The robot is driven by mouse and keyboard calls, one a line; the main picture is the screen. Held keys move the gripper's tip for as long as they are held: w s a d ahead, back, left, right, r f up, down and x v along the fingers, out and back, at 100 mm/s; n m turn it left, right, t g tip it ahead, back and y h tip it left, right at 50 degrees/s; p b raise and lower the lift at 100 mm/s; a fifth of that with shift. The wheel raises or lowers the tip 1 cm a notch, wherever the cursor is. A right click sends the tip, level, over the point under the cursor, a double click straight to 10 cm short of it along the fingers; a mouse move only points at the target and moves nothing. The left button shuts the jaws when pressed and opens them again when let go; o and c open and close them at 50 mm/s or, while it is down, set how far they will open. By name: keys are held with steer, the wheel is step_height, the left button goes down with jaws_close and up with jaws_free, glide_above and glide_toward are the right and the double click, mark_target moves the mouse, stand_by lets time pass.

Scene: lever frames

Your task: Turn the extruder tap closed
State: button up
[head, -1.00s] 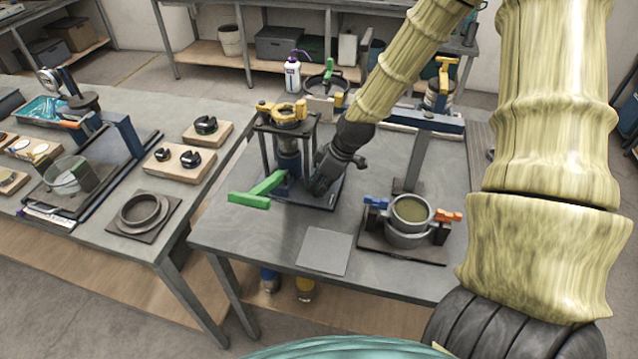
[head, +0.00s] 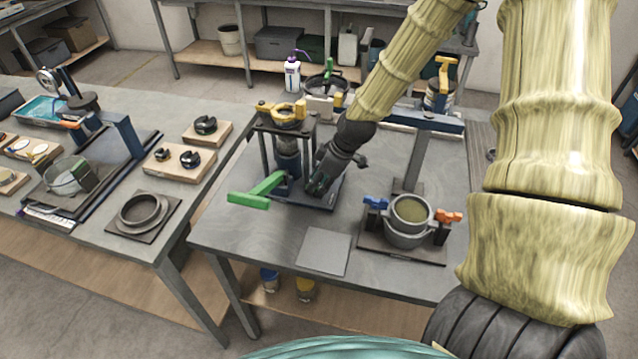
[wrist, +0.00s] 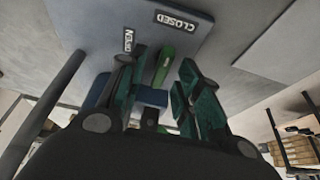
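The extruder (head: 288,145) stands on the near table, with a yellow handle on top and a dark base plate. Its green tap lever (head: 262,189) sticks out low at the front, toward the left. My gripper (head: 318,187) is low over the base plate, just right of the extruder's body. In the wrist view my gripper (wrist: 158,95) has its teal fingers apart, and the green lever (wrist: 163,66) shows in the gap between them. Contact cannot be told. The plate carries a CLOSED label (wrist: 179,21) and a second label (wrist: 128,40), apparently OPEN.
A grey pot (head: 410,222) with blue and orange clamps stands right of my gripper. A flat grey plate (head: 324,251) lies at the table's front. A blue-topped press stand (head: 418,150) rises behind. A second table (head: 120,240) is at the left.

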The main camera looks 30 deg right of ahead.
steer(key=v, duration=1.1)
steer(key=shift+r, duration=0.15)
steer(key=shift+s+d, duration=0.1)
steer(key=shift+d, duration=0.05)
stand_by(0.4)
